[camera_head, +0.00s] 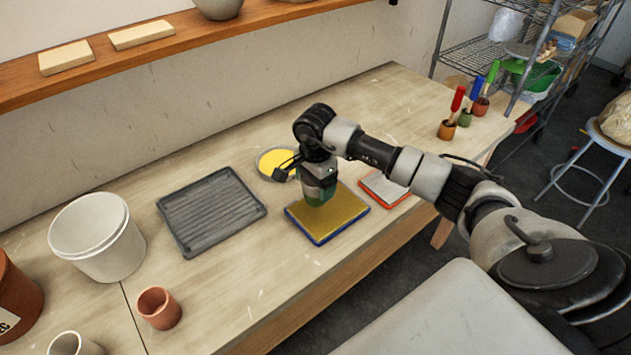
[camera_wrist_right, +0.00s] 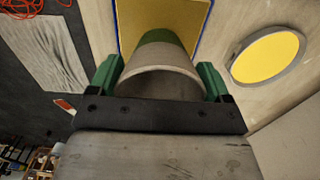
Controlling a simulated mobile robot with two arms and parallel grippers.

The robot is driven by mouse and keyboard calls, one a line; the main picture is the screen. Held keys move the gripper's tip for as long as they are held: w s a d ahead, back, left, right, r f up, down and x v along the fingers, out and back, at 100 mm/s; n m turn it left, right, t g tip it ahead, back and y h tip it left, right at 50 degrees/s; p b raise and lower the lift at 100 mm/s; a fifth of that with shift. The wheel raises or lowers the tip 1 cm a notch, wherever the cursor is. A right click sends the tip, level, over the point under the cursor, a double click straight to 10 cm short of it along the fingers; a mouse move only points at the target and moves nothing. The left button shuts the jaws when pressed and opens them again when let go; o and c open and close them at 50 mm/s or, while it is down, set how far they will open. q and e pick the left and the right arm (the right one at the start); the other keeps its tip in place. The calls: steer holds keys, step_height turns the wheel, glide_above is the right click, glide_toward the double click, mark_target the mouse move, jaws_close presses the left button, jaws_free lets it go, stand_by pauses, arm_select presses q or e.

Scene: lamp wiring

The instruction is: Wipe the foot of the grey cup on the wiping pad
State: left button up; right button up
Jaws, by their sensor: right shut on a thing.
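The grey cup (camera_wrist_right: 160,75) is between the green fingers of my right gripper (camera_wrist_right: 160,85), its open mouth facing the wrist camera. Its far, lower part is green. In the head view the cup (camera_head: 320,194) is upright at the wiping pad, under my right gripper (camera_head: 319,172), which hides its upper part. The wiping pad (camera_head: 346,207) is yellow-brown with a blue edge; it also shows behind the cup in the wrist view (camera_wrist_right: 190,15). I cannot tell whether the cup's foot touches the pad. My left gripper is not in view.
A round dish of yellow (camera_head: 274,161) is just behind the pad. A red-edged tray (camera_head: 384,188) lies to its right, a dark ribbed tray (camera_head: 210,208) to its left. A white bucket (camera_head: 95,240), a terracotta cup (camera_head: 158,308) and a pale cup (camera_head: 75,345) stand farther left.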

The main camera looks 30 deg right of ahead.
steer(key=shift+f, duration=0.2)
step_height(320, 180, down, 4)
steer(key=b, duration=0.4)
steer(key=shift+f, duration=0.1)
steer(key=shift+f+b, duration=0.35)
steer(key=shift+b, duration=0.05)
steer(key=shift+f+b, duration=0.35)
steer(key=shift+b, duration=0.05)
